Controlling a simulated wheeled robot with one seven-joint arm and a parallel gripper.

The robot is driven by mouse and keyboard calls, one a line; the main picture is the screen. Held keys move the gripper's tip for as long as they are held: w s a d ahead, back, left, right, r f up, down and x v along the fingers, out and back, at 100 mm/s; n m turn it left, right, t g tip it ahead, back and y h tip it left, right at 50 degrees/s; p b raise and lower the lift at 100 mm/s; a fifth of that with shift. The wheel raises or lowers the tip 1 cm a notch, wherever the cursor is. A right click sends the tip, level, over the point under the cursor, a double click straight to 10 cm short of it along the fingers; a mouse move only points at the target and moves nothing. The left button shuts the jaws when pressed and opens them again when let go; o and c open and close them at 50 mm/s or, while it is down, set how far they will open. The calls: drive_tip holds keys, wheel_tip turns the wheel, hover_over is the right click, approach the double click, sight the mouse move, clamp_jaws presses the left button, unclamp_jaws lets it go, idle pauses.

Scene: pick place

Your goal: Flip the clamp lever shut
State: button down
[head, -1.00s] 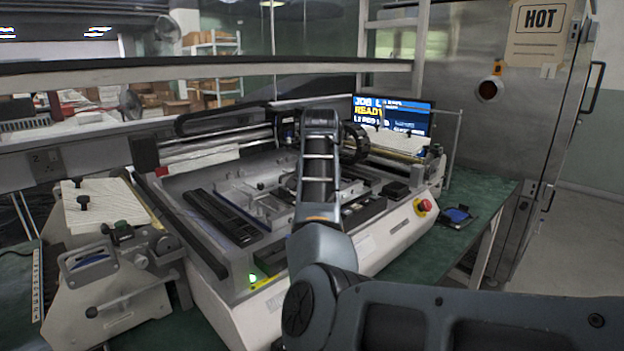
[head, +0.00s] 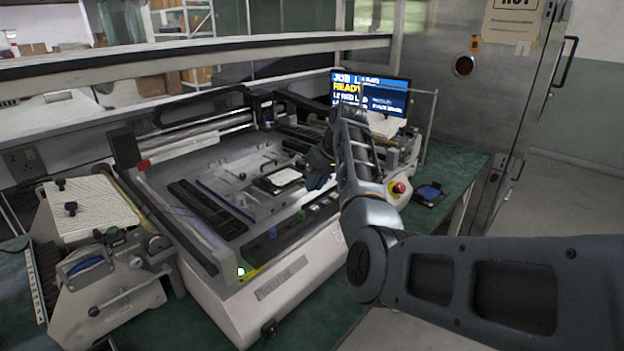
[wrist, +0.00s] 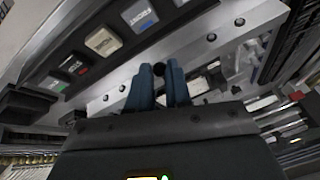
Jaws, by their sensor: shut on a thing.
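My gripper (wrist: 160,86) has its two blue fingers closed around a small dark round knob (wrist: 159,69), which looks like the end of the clamp lever. The rest of the lever is hard to make out in the wrist view. In the head view my gripper (head: 318,168) is over the right part of the machine bed, partly hidden by my arm. The lever cannot be told apart there. A fixture with a pale plate (head: 286,177) lies on the bed, just left of the gripper.
The button row (wrist: 104,41) runs close beside the fingers in the wrist view. A red stop button (head: 399,187) is on the machine's right front corner. A gantry rail (head: 190,131) crosses the back. A lit screen (head: 370,92) stands behind. A steel cabinet (head: 470,110) is at right.

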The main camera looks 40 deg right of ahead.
drive_tip(key=shift+d+n, duration=0.35)
drive_tip(key=shift+n, duration=0.35)
drive_tip(key=shift+y, duration=0.3)
drive_tip(key=c, duration=1.1)
unclamp_jaws()
drive_tip(key=shift+o, duration=0.2)
drive_tip(key=v, duration=0.7)
drive_tip(key=shift+r+b, duration=0.4)
drive_tip(key=shift+d, duration=0.15)
